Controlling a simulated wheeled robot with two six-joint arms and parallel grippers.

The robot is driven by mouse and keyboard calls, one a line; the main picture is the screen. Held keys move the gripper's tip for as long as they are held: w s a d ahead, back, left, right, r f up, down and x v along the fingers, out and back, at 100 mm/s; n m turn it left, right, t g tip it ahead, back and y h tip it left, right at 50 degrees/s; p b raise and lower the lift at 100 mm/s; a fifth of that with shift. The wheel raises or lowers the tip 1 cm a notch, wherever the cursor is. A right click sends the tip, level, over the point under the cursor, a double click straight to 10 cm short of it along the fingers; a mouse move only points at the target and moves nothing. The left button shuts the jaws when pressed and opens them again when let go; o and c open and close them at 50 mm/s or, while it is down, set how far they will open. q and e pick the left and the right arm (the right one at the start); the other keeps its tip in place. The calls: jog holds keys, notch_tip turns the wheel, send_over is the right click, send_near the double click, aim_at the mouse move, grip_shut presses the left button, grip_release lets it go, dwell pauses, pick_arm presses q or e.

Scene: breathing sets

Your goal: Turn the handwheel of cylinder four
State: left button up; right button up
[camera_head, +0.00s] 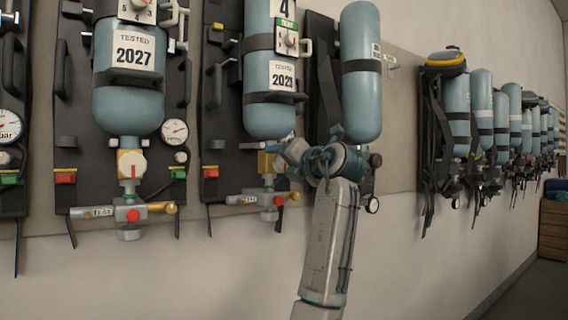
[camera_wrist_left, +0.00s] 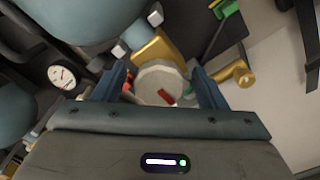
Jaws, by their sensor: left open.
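Cylinder four (camera_head: 270,105), blue with a "4" plate and a "TESTED" label, hangs upright on a dark backplate. Its brass valve block (camera_head: 266,163) shows just below it. The handwheel (camera_wrist_left: 152,78), a pale round knob with a red mark, shows in the left wrist view; in the head view my gripper hides it. My left gripper (camera_head: 287,152) is open at the valve. In the left wrist view its two blue fingers (camera_wrist_left: 160,86) stand on either side of the handwheel. I cannot tell whether they touch it. My right gripper is not in view.
The neighbouring cylinder (camera_head: 129,105), marked 2027, hangs to the left with its own handwheel (camera_head: 131,164) and gauge (camera_head: 174,131). A test fitting (camera_head: 266,199) sits below the valve. Another cylinder (camera_head: 361,75) hangs to the right. More sets (camera_head: 481,110) line the wall beyond.

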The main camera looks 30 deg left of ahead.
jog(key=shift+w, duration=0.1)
pick_arm(q)
jog(key=v, duration=1.1)
jog(key=shift+b, duration=0.4)
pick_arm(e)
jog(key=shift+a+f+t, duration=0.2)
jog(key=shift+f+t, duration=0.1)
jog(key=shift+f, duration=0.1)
pick_arm(q)
jog(key=shift+a, duration=0.1)
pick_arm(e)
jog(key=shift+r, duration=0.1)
